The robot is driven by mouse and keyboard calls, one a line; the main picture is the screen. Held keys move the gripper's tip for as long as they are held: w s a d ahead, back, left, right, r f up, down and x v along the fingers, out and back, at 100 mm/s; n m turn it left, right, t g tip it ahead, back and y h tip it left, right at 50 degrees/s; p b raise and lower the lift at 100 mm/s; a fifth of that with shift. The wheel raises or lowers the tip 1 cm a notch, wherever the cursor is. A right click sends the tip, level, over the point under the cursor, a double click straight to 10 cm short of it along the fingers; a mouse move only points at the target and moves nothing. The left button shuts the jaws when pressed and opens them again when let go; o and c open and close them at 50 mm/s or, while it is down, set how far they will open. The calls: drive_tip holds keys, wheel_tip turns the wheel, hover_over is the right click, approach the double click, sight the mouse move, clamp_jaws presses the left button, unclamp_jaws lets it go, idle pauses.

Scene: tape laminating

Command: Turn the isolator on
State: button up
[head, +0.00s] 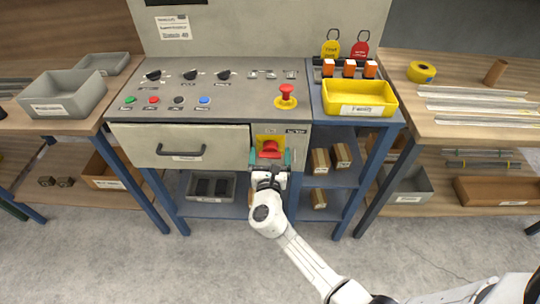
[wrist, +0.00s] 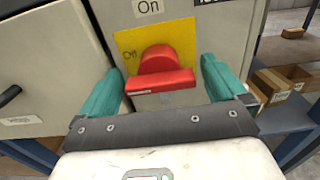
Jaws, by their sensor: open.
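The isolator is a red rotary handle (wrist: 160,72) on a yellow plate (wrist: 128,42) on the front panel of the workbench. In the head view the red handle (head: 270,149) shows just beyond my gripper. Its grip bar lies about level, near an "Off" mark at the plate's left; an "On" label (wrist: 148,7) is above the plate. My gripper (wrist: 160,85) is open, with one teal finger on each side of the handle. The fingers look apart from the handle, with a gap on both sides. In the head view my gripper (head: 270,160) is in front of the panel.
A closed drawer (head: 180,146) with a dark handle is left of the isolator. Above, the console has knobs, coloured buttons and a red emergency stop (head: 286,96). A yellow bin (head: 360,98) stands to the right. Shelves below hold small boxes (head: 320,160).

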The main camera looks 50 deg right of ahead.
drive_tip(key=c, duration=1.5)
